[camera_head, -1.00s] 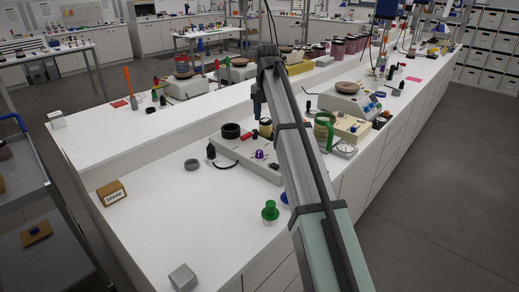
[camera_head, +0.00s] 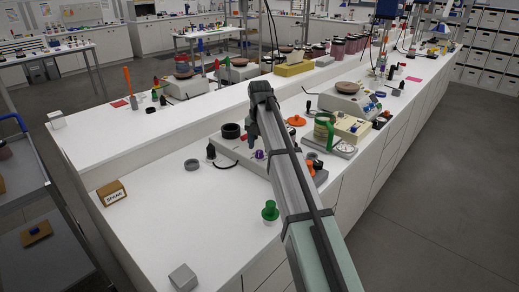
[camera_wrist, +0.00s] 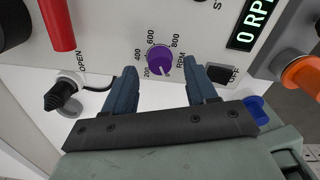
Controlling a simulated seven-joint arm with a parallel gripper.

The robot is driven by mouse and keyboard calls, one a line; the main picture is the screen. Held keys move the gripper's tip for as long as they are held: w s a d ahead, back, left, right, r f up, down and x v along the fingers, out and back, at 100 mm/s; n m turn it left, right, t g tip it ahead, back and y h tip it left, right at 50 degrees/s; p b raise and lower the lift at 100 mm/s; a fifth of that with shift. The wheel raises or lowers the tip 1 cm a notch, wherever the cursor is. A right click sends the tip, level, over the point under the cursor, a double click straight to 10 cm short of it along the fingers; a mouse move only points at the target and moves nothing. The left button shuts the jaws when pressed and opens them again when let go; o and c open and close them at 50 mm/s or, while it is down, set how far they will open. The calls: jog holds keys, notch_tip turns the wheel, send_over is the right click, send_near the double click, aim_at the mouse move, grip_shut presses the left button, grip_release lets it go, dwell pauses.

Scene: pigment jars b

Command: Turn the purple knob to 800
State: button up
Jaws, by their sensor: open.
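The purple knob (camera_wrist: 159,60) is on the pale panel of a device, with a scale of 200, 400, 600 and 800 and the label RPM around it. A dark display (camera_wrist: 258,25) reads 0 and part of RPM. In the head view the knob (camera_head: 259,154) shows just beside my arm.
An OFF switch (camera_wrist: 219,73) and an orange knob (camera_wrist: 301,74) are at right. In the head view, a green-topped stopper (camera_head: 270,211) stands on the counter in front.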

jog(key=shift+f, duration=1.05)
jog(key=c, duration=1.1)
